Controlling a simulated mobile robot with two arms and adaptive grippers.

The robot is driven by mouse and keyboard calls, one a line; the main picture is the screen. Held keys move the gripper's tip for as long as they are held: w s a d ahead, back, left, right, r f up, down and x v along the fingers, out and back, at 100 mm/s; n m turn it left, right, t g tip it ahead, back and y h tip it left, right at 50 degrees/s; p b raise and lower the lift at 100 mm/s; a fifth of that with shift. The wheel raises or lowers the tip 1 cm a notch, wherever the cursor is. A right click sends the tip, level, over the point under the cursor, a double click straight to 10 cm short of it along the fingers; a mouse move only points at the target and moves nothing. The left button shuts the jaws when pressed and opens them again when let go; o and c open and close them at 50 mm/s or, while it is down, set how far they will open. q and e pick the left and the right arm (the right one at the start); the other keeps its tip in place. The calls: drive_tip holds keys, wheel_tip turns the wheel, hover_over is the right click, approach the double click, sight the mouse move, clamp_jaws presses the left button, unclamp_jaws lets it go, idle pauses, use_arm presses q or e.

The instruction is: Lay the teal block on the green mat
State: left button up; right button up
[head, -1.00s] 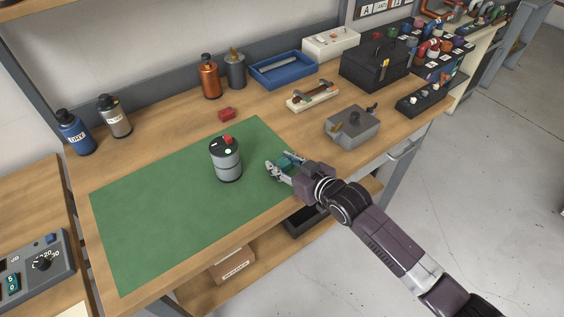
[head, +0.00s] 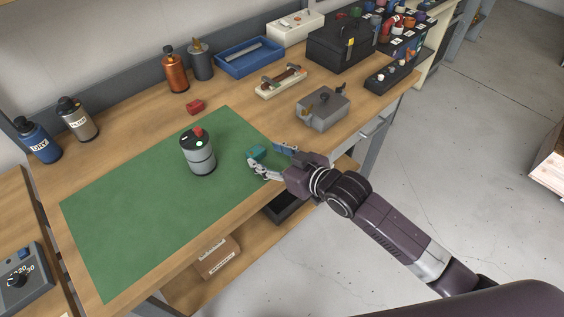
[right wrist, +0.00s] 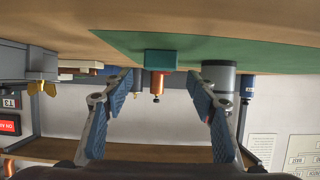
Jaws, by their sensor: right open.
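The teal block (head: 257,152) rests on the green mat (head: 130,215) near the mat's right edge. My right gripper (head: 269,158) is open and empty, just to the right of the block. In the right wrist view, which looks upside down, the teal block (right wrist: 161,60) sits on the green mat (right wrist: 240,50), beyond the spread blue-padded fingers (right wrist: 160,100) and apart from them. My left gripper is not in view.
A grey canister (head: 198,152) with a red button stands on the mat, left of the block. A red block (head: 195,107) lies behind the mat. A grey box (head: 322,109) stands right of the mat. The mat's left part is clear.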

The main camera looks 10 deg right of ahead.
drive_tip(key=shift+b+v, duration=0.3)
drive_tip(key=shift+v, duration=2.8)
